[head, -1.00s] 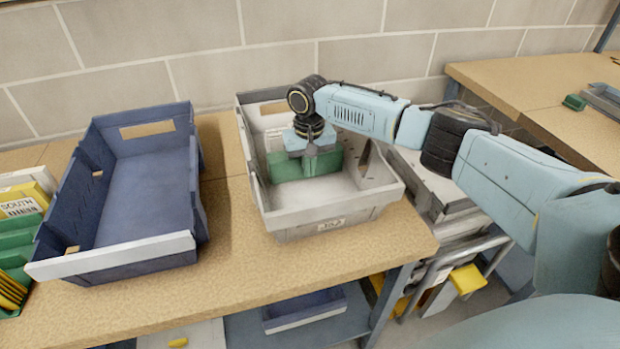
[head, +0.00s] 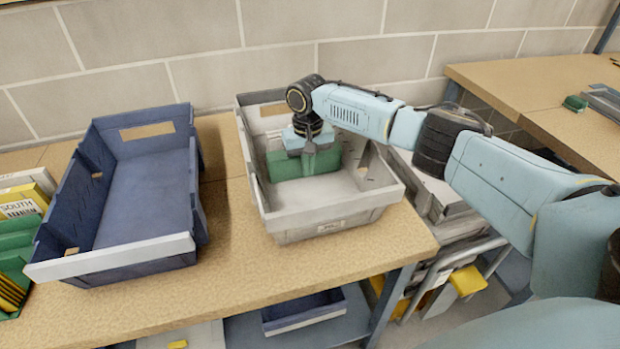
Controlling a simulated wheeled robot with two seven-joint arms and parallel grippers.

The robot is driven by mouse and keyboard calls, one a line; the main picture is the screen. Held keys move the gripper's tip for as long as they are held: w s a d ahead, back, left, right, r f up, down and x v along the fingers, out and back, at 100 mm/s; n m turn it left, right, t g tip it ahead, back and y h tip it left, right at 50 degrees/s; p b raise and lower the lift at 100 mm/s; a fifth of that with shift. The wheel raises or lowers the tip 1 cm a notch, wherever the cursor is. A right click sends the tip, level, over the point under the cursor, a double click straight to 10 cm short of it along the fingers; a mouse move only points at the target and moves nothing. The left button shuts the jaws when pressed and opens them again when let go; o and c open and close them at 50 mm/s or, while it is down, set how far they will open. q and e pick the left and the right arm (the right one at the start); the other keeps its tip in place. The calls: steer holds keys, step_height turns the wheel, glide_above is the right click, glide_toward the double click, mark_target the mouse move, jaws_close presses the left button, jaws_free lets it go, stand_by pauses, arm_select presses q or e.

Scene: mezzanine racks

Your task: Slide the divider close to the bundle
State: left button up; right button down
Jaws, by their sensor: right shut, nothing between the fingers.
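A grey crate (head: 405,192) stands on the bench. Inside it a green upright piece (head: 291,170) runs across the width; I take it for the divider, but cannot be sure. A pale item (head: 272,137) shows partly behind it at the crate's back left and may be the bundle; my right wrist hides part of it. My right gripper (head: 310,154) points down into the crate, shut and empty, at the upper edge of the green piece. Whether it touches that piece is unclear. My left gripper is out of view.
An empty blue crate (head: 155,190) stands to the left on the bench (head: 250,275). Green and yellow items (head: 18,235) lie at the far left edge. A brick wall (head: 290,60) closes the back. Another bench (head: 510,70) is at the right.

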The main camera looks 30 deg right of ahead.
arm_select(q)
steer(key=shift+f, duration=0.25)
arm_select(e)
steer(key=shift+w+d, duration=0.15)
steer(key=shift+w, duration=0.4)
stand_by(0.5)
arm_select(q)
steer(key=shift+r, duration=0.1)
